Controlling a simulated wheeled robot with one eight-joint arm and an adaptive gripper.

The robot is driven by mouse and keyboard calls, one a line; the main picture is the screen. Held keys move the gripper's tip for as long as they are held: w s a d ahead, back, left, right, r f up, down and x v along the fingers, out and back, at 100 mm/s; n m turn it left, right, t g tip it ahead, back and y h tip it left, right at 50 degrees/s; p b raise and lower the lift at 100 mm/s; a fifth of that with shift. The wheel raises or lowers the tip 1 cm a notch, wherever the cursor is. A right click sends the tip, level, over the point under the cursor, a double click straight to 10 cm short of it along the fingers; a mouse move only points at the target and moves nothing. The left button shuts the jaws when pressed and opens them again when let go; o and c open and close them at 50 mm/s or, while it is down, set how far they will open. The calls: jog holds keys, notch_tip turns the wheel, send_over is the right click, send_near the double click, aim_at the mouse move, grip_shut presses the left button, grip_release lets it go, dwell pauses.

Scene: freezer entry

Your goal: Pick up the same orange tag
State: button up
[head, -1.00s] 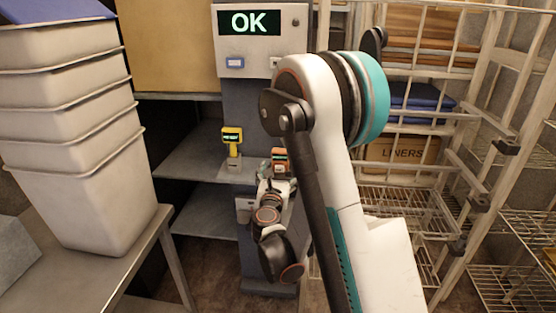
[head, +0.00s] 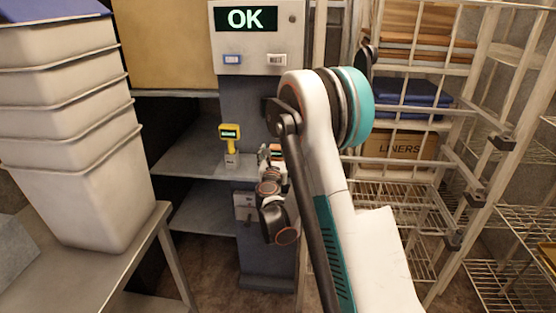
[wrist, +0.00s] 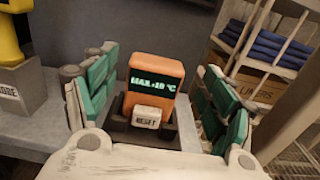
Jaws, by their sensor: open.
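The orange tag (wrist: 155,82) stands upright in a dark holder (wrist: 125,130) in the wrist view. Its dark display reads "MAX -10 °C", and a pale RESET button is on its front. My gripper (wrist: 158,68) is open, with one green-padded finger to the left of the tag and one to the right. Gaps show between the tag and both fingers. In the head view, the tag (head: 277,152) is small and mostly hidden behind my gripper (head: 268,157) at the shelf by the grey post.
A yellow device (head: 229,135) stands in a labelled holder left of the tag. A panel (head: 258,50) reading OK is above. Stacked tubs (head: 75,150) sit on a table at left. A wire rack (head: 400,185) with a LINERS box is at right.

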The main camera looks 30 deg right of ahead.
aim_at(277, 149)
jog(key=shift+b+x, duration=0.5)
jog(key=shift+x, duration=1.4)
jog(key=shift+w+a+r, duration=0.1)
jog(key=shift+a, duration=0.05)
jog(key=c, duration=1.3)
jog(key=shift+r, duration=0.1)
